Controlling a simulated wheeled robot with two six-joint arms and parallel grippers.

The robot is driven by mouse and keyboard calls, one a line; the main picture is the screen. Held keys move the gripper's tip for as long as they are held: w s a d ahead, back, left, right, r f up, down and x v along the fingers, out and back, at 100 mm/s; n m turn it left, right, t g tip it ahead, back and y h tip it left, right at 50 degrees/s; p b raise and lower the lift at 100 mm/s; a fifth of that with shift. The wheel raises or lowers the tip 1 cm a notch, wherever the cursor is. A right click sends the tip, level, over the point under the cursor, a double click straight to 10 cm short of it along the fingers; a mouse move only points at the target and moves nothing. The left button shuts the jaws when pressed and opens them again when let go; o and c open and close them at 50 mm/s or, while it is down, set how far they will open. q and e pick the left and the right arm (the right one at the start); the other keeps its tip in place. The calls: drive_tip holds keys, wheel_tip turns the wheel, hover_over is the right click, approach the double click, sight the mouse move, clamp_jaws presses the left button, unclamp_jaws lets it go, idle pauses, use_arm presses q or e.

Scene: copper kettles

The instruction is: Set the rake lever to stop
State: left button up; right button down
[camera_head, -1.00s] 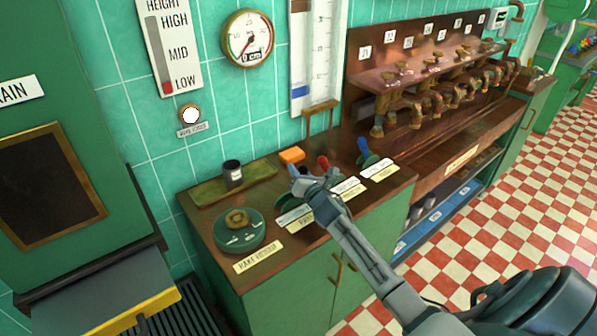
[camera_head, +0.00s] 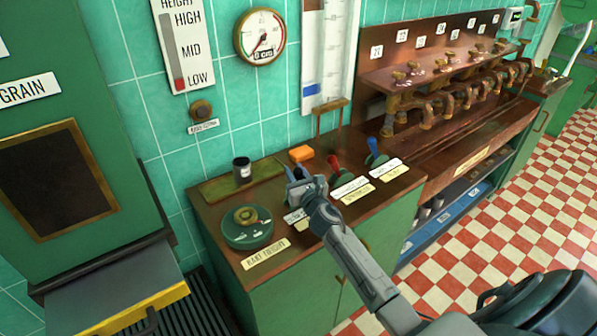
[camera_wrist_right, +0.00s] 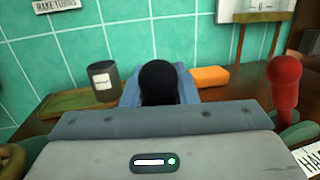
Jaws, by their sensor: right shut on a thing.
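My right gripper (camera_head: 296,176) is over the leftmost lever on the wooden counter, beside the round green dial. It is shut on a black-knobbed lever (camera_wrist_right: 158,80), whose knob shows between the fingers in the right wrist view. The lever's base and part of its label plate (camera_head: 294,216) are covered by the gripper in the head view, so I cannot read its setting. A lamp labelled as rake turning (camera_head: 201,109) on the tiled wall is dark. My left gripper is out of view.
A red lever (camera_head: 334,163) and a blue lever (camera_head: 372,147) stand close to the right. A rake height dial (camera_head: 247,226) is at the left. A dark cup (camera_head: 242,170) and an orange block (camera_head: 301,153) sit behind. Copper taps (camera_head: 440,105) line the right.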

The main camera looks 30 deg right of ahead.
drive_tip(key=c, duration=1.1)
unclamp_jaws()
drive_tip(key=shift+c, duration=0.2)
drive_tip(key=shift+s, duration=0.1)
drive_tip(key=s, duration=0.3)
drive_tip(key=s+a+b, duration=0.1)
drive_tip(key=s, duration=0.3)
drive_tip(key=s+f, duration=0.1)
drive_tip(key=s, duration=0.2)
drive_tip(key=shift+s+a+b, duration=0.15)
drive_tip(key=shift+s+b, duration=0.1)
drive_tip(key=shift+b, duration=0.15)
drive_tip(key=shift+f, duration=0.15)
